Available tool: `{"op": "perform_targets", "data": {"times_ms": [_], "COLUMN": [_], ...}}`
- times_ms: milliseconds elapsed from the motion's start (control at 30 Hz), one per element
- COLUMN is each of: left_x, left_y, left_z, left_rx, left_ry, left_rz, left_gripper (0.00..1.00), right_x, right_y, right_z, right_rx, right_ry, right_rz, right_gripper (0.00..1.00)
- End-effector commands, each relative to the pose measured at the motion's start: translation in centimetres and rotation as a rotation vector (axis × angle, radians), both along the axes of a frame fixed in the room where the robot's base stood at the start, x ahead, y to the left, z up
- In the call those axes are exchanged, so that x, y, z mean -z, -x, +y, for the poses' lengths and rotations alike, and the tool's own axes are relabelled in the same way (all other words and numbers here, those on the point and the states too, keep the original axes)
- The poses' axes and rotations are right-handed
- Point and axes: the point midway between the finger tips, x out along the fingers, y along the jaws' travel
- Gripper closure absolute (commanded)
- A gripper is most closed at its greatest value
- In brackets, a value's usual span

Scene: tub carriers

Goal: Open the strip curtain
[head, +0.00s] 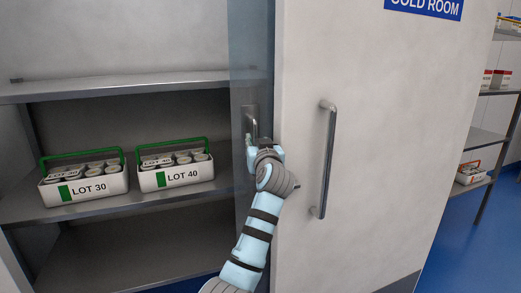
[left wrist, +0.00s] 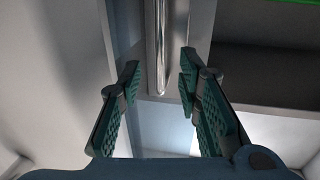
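The strip curtain (head: 250,48) shows in the head view as a narrow bluish translucent band between the shelves and the white door. A metal handle (head: 251,113) stands upright on it. My left gripper (head: 262,146) is at the lower end of this handle. In the left wrist view my left gripper (left wrist: 159,75) is open, with its two green-padded fingers apart. The handle bar (left wrist: 158,35) shows upright between and beyond the fingertips, and I see no finger closed on it. My right gripper is in neither view.
A white door (head: 400,130) marked COLD ROOM, with its own long handle (head: 325,160), fills the right of the head view. Tub carriers LOT 30 (head: 85,189) and LOT 40 (head: 176,177) stand on a shelf (head: 30,208) at left. More shelving (head: 485,140) stands far right.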

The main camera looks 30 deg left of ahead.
Motion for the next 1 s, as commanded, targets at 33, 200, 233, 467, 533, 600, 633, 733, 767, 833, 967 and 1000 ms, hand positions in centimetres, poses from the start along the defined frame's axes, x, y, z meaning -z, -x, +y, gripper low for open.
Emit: {"op": "perform_targets", "data": {"times_ms": [33, 200, 233, 467, 533, 600, 633, 733, 767, 833, 967, 1000], "left_x": [0.1, 0.1, 0.0, 0.0, 0.0, 0.0, 0.0, 0.0, 0.0, 0.6, 6.2, 9.3], "left_y": [1.0, 3.9, 4.2, 4.9, 4.9, 4.9, 4.9, 4.8, 4.8, 4.9, 5.9, 6.7], "left_z": [-1.0, -3.3, -3.6, -4.0, -4.0, -3.9, -3.9, -3.9, -4.0, -3.9, -3.9, -4.0], "left_rx": [0.003, 0.002, 0.001, -0.001, -0.001, -0.001, -0.001, -0.001, 0.000, 0.002, 0.026, 0.042], "left_ry": [0.002, 0.001, 0.001, 0.000, 0.000, 0.001, 0.001, 0.000, 0.001, 0.003, 0.028, 0.042], "left_rz": [-0.002, -0.001, 0.000, 0.001, 0.001, 0.001, 0.001, 0.000, 0.001, 0.010, 0.107, 0.164], "left_gripper": [0.69, 0.69, 0.69, 0.69, 0.69, 0.69, 0.69, 0.69, 0.69, 0.69, 0.69, 0.69], "right_x": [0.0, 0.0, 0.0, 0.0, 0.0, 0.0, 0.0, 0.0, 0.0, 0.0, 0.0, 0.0], "right_y": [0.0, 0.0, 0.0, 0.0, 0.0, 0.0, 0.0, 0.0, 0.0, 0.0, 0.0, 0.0], "right_z": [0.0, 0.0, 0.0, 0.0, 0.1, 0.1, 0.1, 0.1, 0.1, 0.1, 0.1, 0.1], "right_rx": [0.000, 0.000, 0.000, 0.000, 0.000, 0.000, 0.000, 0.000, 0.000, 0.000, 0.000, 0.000], "right_ry": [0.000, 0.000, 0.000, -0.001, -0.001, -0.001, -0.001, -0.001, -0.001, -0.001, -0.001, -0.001], "right_rz": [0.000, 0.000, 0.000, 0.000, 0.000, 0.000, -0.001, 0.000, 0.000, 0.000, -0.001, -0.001], "right_gripper": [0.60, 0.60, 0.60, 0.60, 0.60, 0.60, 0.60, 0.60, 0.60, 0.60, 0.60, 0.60]}}
